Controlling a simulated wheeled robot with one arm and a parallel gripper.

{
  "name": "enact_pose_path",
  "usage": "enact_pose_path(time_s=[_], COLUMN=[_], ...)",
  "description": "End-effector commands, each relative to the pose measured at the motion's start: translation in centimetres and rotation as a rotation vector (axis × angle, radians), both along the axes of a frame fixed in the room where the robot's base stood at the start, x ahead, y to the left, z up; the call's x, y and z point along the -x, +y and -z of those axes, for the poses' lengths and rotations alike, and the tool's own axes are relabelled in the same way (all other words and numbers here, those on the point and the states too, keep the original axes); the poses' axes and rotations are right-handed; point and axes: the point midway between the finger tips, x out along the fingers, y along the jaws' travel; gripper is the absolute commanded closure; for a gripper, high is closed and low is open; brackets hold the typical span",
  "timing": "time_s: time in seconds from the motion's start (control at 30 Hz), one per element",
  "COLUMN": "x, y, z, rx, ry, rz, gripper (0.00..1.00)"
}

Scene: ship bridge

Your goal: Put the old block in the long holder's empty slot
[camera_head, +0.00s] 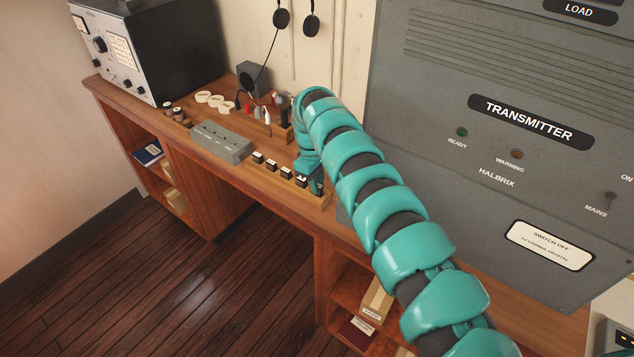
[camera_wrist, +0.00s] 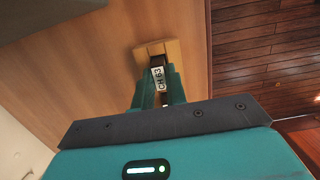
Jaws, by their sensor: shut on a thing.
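In the wrist view, my gripper (camera_wrist: 158,88) is shut on a small dark block (camera_wrist: 158,72) with a white label that reads CH 63. The end of a light wooden holder (camera_wrist: 173,48) shows just beyond the fingertips. I cannot tell whether the block is seated in it or just above it. In the head view, my gripper (camera_head: 314,187) is low over the right end of the long holder (camera_head: 322,202). Several small dark blocks with white tops (camera_head: 271,163) stand in a row to its left. My arm and gripper hide part of the holder and any slot there.
A grey box (camera_head: 221,142) sits left of the row. Behind stand white round pieces (camera_head: 215,101) and a rack with upright handled items (camera_head: 268,116). The grey transmitter cabinet (camera_head: 500,150) rises close on the right. The wooden desk's front edge (camera_head: 190,152) is near.

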Motion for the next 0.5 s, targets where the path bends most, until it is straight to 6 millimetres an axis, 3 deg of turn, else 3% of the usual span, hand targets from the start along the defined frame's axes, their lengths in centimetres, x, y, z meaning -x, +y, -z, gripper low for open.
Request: enact_pose_path(time_s=[0.5], x=[0.0], y=[0.02], z=[0.53], rx=[0.0], ry=[0.0], rz=[0.0], gripper=[1.0])
